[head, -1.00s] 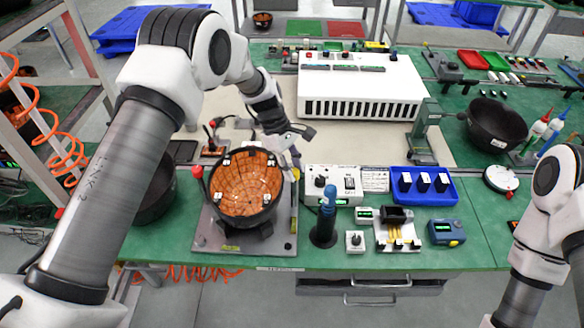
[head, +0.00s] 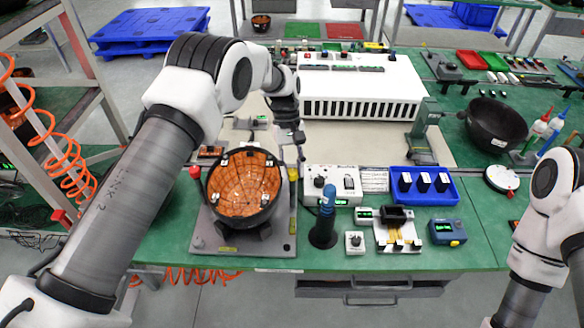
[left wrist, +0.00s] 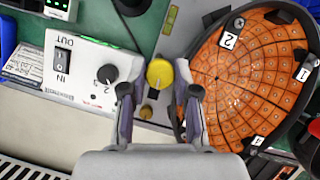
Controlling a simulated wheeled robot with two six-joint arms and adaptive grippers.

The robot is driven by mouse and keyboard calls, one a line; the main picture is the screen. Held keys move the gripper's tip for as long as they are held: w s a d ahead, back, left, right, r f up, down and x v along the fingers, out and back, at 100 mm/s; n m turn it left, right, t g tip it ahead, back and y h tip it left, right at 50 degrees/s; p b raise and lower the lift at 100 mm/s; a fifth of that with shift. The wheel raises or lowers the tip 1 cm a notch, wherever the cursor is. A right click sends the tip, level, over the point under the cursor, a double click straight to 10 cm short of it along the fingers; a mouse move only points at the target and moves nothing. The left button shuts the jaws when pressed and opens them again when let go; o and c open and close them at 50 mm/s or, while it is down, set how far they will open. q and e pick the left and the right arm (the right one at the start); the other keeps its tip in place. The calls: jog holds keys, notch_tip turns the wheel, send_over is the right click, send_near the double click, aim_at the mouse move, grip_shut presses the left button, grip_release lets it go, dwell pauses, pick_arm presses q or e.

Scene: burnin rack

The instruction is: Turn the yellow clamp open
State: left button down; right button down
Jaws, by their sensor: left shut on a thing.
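The yellow clamp (left wrist: 160,73) has a round yellow head and lies between the fingertips of my left gripper (left wrist: 160,92) in the left wrist view. The left gripper is shut on it, with one finger on each side. My right gripper is out of view.
A white control box (head: 318,180) with a knob and switch stands close to the clamp's right. A blue tray (head: 425,198), a dark blue-topped cylinder (head: 324,225) and small devices lie further right. A large white vented box (head: 362,85) is behind. A red knob (head: 195,172) stands left of the bowl.

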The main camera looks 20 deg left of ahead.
pick_arm(q)
jog(key=shift+s+f, duration=0.15)
jog(key=c, duration=0.9)
grip_release()
jog(key=shift+o, duration=0.2)
jog(key=v, duration=1.2)
jog(key=shift+d, duration=0.2)
